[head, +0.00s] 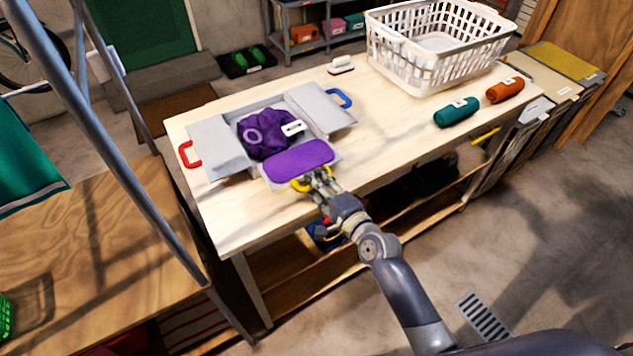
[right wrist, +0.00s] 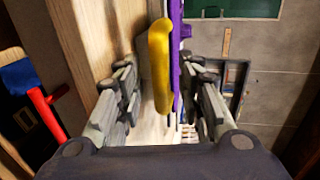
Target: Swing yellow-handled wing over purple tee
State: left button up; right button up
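The crumpled purple tee (head: 265,135) lies on the middle of a grey folding board on the table, with a white tag on it. The board's front wing has a flat purple top (head: 299,161) and a yellow handle (head: 303,184) at the table's front edge. My right gripper (head: 318,180) is at that handle. In the right wrist view, the yellow handle (right wrist: 160,65) stands between the spread fingers (right wrist: 163,95), with gaps on both sides. The left wing (head: 214,148) has a red handle (head: 188,155); the right wing (head: 318,105) has a blue one (head: 340,98). My left gripper is out of view.
A white laundry basket (head: 437,45) stands at the back right of the table (head: 385,130). A teal roll (head: 457,112) and an orange roll (head: 505,89) lie in front of it. A small brush (head: 341,65) lies behind the board. Metal bars (head: 110,140) rise at left.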

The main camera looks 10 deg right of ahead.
jog(key=shift+w+a+f, duration=0.1)
jog(key=shift+w+a, duration=0.15)
jog(key=shift+w, duration=0.25)
grip_shut()
jog(key=shift+w, duration=0.1)
